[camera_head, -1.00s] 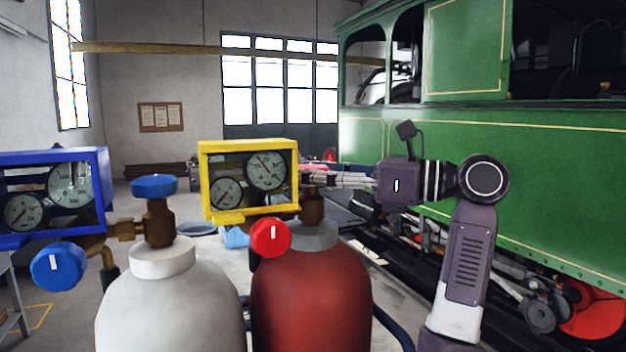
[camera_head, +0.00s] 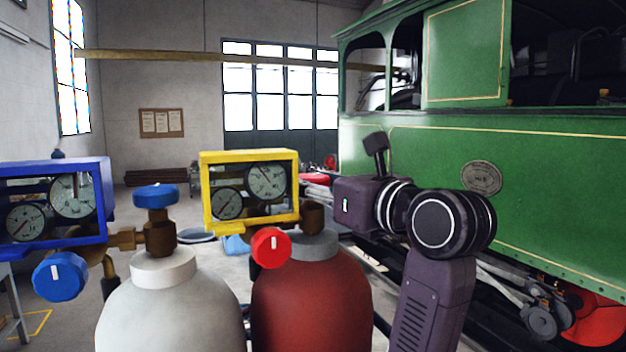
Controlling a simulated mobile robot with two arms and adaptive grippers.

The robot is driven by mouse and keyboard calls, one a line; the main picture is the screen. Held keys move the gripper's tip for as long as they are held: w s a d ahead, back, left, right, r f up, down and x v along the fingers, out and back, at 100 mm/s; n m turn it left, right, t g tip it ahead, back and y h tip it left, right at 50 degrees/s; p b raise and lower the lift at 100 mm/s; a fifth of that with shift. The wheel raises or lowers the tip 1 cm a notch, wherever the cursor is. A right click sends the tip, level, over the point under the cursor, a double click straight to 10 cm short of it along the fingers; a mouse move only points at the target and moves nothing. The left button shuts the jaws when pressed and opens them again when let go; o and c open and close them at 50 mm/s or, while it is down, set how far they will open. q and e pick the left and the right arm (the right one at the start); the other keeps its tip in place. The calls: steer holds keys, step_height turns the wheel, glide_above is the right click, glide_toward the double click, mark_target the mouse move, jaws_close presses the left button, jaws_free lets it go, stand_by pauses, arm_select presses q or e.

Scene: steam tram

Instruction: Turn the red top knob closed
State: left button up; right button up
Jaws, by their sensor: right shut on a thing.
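The red top knob (camera_head: 314,179) sits above the brass valve (camera_head: 312,214) of the dark red cylinder (camera_head: 310,295), just right of the yellow gauge box. Only a small pinkish-red part of it shows. My right gripper (camera_head: 324,181) reaches it from the right and is shut on it; its fingers are mostly hidden by its own dark purple body. A separate red front knob (camera_head: 271,247) with a white mark faces me below the gauge box. My left gripper is not in view.
The yellow gauge box (camera_head: 250,222) stands close left of the gripper. A white cylinder (camera_head: 165,305) with a blue top knob (camera_head: 155,195), blue front knob (camera_head: 60,276) and blue gauge box (camera_head: 108,200) stands left. The green tram (camera_head: 430,160) flanks my right arm.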

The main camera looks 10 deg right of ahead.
steer(key=shift+r, duration=0.15)
steer(key=o, duration=0.9)
steer(key=shift+w, duration=0.1)
steer(key=shift+f, duration=0.2)
